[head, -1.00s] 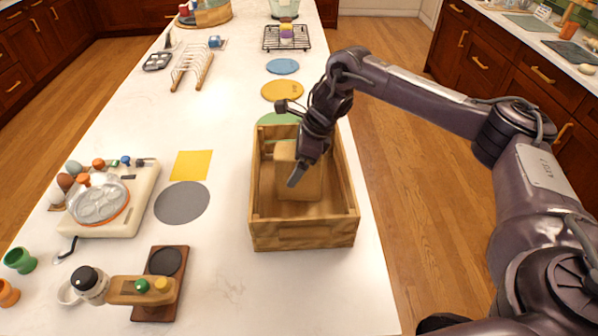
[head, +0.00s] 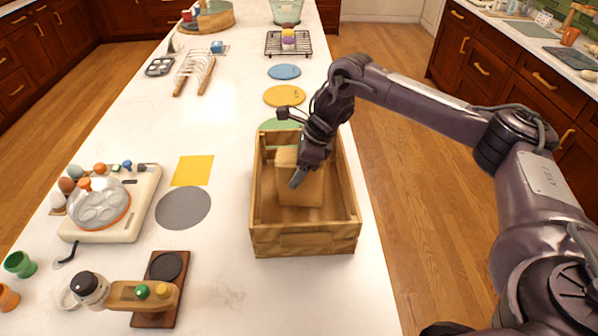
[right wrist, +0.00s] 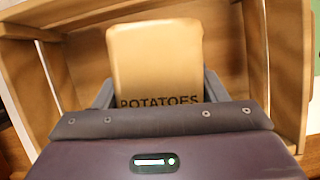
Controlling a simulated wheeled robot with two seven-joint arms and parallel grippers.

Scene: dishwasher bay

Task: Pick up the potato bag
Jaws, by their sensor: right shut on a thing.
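The potato bag (head: 302,187) is a tan block inside the wooden crate (head: 303,245) on the white counter. In the right wrist view the bag (right wrist: 155,62) shows the dark word POTATOES. My right gripper (head: 296,178) reaches down into the crate and is shut on the bag. In the right wrist view its fingers (right wrist: 157,92) lie on both sides of the bag. I cannot tell whether the bag touches the crate floor. My left gripper is not in view.
Left of the crate lie a grey round mat (head: 183,208), a yellow square (head: 193,170) and an egg cooker (head: 103,205). Coloured discs and a wire rack (head: 289,43) lie behind. The counter's right edge runs close beside the crate.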

